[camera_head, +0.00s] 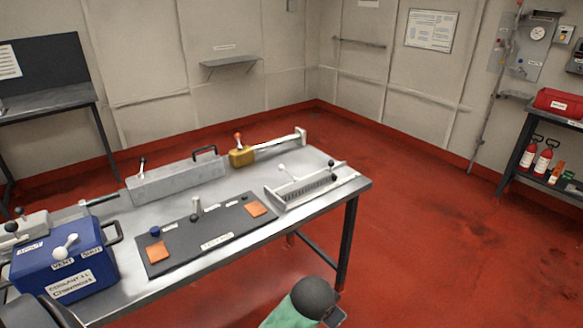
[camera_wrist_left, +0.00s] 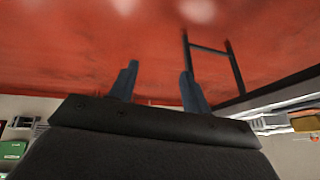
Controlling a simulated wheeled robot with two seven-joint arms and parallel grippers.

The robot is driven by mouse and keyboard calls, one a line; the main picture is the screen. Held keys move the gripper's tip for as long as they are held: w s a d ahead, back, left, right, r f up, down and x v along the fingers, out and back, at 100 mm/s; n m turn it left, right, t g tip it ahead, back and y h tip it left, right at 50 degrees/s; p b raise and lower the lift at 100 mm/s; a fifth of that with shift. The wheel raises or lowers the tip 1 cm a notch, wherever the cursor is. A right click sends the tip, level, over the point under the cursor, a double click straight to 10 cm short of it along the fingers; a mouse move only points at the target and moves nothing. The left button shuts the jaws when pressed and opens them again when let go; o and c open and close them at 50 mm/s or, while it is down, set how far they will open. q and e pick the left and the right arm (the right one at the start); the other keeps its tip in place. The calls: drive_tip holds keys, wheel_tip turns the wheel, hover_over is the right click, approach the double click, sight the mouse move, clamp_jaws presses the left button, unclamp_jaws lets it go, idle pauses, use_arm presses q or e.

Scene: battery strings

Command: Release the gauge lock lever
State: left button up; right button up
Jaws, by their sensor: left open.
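Several levers stand on the metal table in the head view, and I cannot tell for sure which is the gauge lock lever. A red-tipped lever (camera_head: 238,139) rises from a yellow block (camera_head: 242,157) on a long slide gauge (camera_head: 281,145) at the back. A black-knobbed lever (camera_head: 331,166) stands on a silver slotted tray (camera_head: 300,191) at the right. My left gripper (camera_wrist_left: 159,68) is open and empty in the left wrist view, over red floor with the table off to the right. No gripper jaws show in the head view.
A dark mat (camera_head: 190,241) with orange pads lies mid-table. A grey case (camera_head: 176,181) stands behind it. A blue coolant box (camera_head: 85,282) sits at front left. A side bench (camera_head: 526,128) at the right carries a red toolbox (camera_head: 558,103). The floor right of the table is clear.

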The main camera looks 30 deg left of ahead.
use_arm(q)
drive_tip(key=w+a+r+t+y+p, duration=0.1)
drive_tip(key=w+a+r, duration=0.4)
drive_tip(key=w, duration=0.6)
drive_tip(key=w+a+r+y, duration=0.1)
drive_tip(key=w+a+r, duration=0.2)
drive_tip(key=w+r, duration=0.6)
drive_tip(key=w+a+r+t+y+p, duration=0.1)
drive_tip(key=w+a+r, duration=0.3)
drive_tip(key=w, duration=0.9)
drive_tip(key=n+g, duration=0.4)
drive_tip(key=n, duration=1.2)
hover_over(281, 166)
drive_tip(key=s+d, duration=0.1)
drive_tip(key=s, duration=0.1)
wheel_tip(281, 166, down, 7)
drive_tip(key=shift+p+x, duration=1.15)
drive_tip(key=shift+x, duration=2.65)
use_arm(e)
wheel_tip(281, 166, down, 23)
drive_tip(key=shift+d+f, duration=0.15)
drive_tip(key=shift+d, duration=0.25)
use_arm(q)
drive_tip(key=shift+w+d, duration=0.15)
